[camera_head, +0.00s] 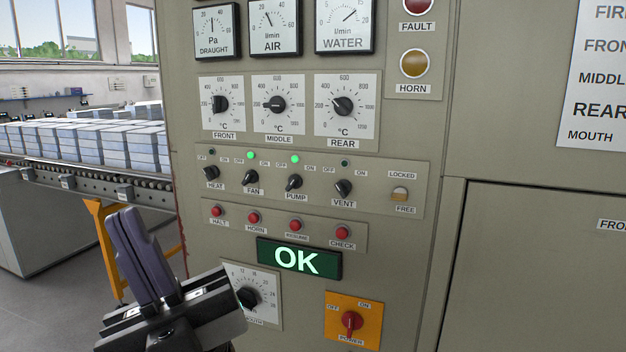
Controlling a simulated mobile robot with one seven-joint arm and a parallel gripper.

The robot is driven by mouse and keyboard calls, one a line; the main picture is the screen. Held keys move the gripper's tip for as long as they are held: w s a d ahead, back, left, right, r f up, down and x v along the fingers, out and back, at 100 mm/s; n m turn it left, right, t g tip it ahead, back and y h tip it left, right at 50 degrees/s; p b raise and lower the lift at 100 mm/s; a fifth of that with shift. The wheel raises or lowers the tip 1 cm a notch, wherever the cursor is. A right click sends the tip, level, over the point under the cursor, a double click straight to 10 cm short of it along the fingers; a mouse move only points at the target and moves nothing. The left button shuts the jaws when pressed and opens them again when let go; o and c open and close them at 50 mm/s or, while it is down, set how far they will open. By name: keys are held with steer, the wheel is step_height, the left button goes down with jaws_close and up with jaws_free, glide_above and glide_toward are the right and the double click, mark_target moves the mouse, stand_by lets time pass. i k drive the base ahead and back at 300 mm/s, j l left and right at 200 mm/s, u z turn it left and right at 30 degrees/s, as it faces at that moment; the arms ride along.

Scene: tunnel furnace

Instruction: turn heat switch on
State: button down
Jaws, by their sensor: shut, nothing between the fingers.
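The heat switch (211,172) is a small black rotary knob at the left end of the switch row on the beige panel. Its pointer looks turned to the left, toward OFF, and the small lamp (212,155) above it is dark. My gripper (127,212) is at the lower left of the head view, with its purple-grey fingers shut together and pointing up. It is empty, in front of the panel's left edge, lower than the heat switch and to its left. It appears apart from the knob.
The fan (251,177) and pump (294,182) knobs have green lamps lit; the vent knob (343,188) has a dark lamp. Red buttons (254,218) and a green OK display (299,259) lie below. A conveyor with stacked blocks (85,143) stands left.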

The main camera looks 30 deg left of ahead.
mark_target(211, 172)
steer(key=u, duration=1.4)
steer(key=i+l+u, duration=0.2)
steer(key=u, duration=0.2)
steer(key=i+l+u, duration=0.2)
steer(key=u, duration=0.2)
steer(key=l, duration=0.1)
